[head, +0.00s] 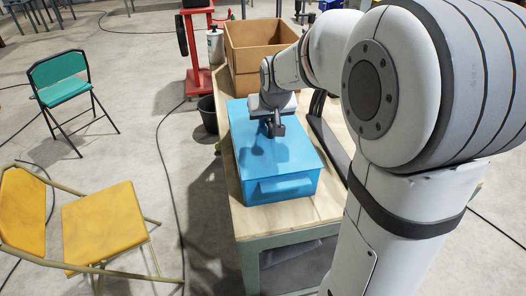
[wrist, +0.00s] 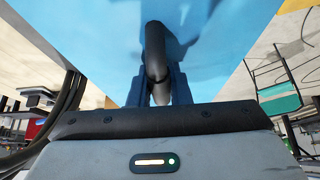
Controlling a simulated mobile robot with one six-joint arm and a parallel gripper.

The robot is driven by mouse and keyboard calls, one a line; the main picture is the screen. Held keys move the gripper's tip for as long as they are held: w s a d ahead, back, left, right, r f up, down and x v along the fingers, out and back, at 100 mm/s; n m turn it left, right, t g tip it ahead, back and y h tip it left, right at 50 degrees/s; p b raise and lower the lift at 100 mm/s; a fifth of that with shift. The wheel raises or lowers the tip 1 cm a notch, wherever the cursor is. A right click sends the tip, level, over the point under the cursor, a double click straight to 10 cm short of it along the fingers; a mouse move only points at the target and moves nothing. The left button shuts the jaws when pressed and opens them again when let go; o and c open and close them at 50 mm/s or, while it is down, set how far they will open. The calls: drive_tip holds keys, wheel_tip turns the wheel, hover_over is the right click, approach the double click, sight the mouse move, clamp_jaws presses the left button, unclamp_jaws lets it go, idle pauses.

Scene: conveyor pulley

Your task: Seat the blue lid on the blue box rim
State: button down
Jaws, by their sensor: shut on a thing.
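The blue lid (head: 290,150) is over the blue box (head: 286,188) on the workbench, and its edges look roughly in line with the box's sides. I cannot tell whether the lid touches the rim all round or sits a little above it. My gripper (head: 273,130) is over the far half of the lid, pointing down. In the wrist view my gripper (wrist: 160,88) is shut on the lid's dark, curved handle (wrist: 155,45), with the pale blue lid (wrist: 215,35) behind it. The rim is hidden under the lid.
The wooden workbench (head: 250,222) carries an open cardboard box (head: 255,68) behind the blue box. A black bin (head: 207,113) stands on the floor at the bench's left. A green chair (head: 62,68) and a yellow chair (head: 105,222) stand farther left.

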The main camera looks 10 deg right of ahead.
drive_tip(key=c, duration=1.3)
unclamp_jaws()
drive_tip(key=shift+o, duration=0.2)
drive_tip(key=v, duration=0.7)
drive_tip(key=shift+s+r, duration=0.2)
drive_tip(key=shift+r, duration=0.1)
drive_tip(key=s+f+g+p, duration=0.1)
drive_tip(key=s+f, duration=0.1)
drive_tip(key=s, duration=0.9)
drive_tip(key=s+f+g+p, duration=0.2)
drive_tip(key=s+f, duration=0.1)
drive_tip(key=s, duration=0.7)
drive_tip(key=shift+s+a+f, duration=0.15)
drive_tip(key=shift+s+f, duration=0.05)
drive_tip(key=shift+s, duration=0.15)
